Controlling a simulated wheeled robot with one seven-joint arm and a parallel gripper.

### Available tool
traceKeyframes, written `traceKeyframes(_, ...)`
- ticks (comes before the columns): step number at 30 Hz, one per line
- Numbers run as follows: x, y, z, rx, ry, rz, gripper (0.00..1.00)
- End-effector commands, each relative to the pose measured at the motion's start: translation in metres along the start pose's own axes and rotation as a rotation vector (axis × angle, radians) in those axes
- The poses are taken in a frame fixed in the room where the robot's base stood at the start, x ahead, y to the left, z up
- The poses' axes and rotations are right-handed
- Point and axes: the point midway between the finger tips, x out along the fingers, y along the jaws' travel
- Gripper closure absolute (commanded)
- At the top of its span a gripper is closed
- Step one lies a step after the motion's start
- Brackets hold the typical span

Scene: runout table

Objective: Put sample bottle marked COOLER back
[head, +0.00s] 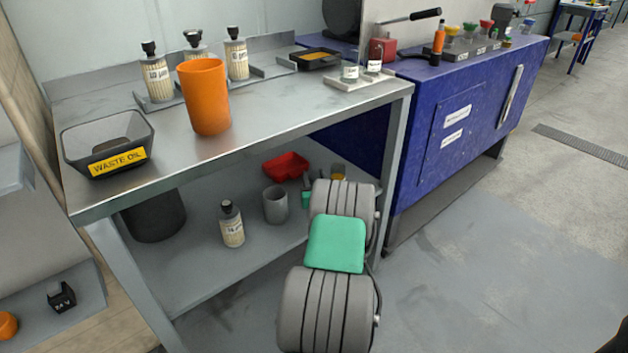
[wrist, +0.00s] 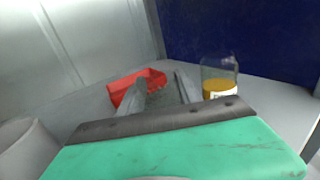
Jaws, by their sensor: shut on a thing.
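My gripper (wrist: 163,92) reaches over the lower shelf of the grey bench. In the wrist view its grey fingers are shut on a dark grey textured thing (wrist: 166,97), which I cannot identify. A clear jar with amber liquid and a white label (wrist: 220,76) stands to the right of the fingers, apart from them; its marking is unreadable. The amber jar shows partly behind my arm in the head view (head: 338,174). On the bench top, a white tray (head: 350,85) holds two small clear bottles with labels (head: 350,73) (head: 374,61); I cannot read COOLER on either.
A red bin (head: 286,165), a grey cup (head: 276,205), a dark bucket (head: 155,216) and a labelled bottle (head: 232,224) stand on the lower shelf. An orange cup (head: 206,96) and a WASTE OIL tray (head: 108,142) are on top. A blue cabinet (head: 455,140) adjoins right.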

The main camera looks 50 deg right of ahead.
Motion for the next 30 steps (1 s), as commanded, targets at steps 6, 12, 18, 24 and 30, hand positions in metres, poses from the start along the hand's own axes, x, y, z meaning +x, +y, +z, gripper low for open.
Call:
traceKeyframes(6, 0.0, 0.0, -0.003, 0.0, 0.001, 0.0, 0.53)
traceKeyframes(12, 0.0, 0.0, -0.003, 0.001, 0.001, 0.0, 0.38)
traceKeyframes(18, 0.0, 0.0, -0.003, 0.001, 0.001, 0.0, 0.38)
traceKeyframes(24, -0.018, -0.001, 0.001, 0.003, 0.004, 0.0, 0.38)
traceKeyframes(30, -0.07, -0.002, 0.001, 0.004, 0.004, -0.005, 0.38)
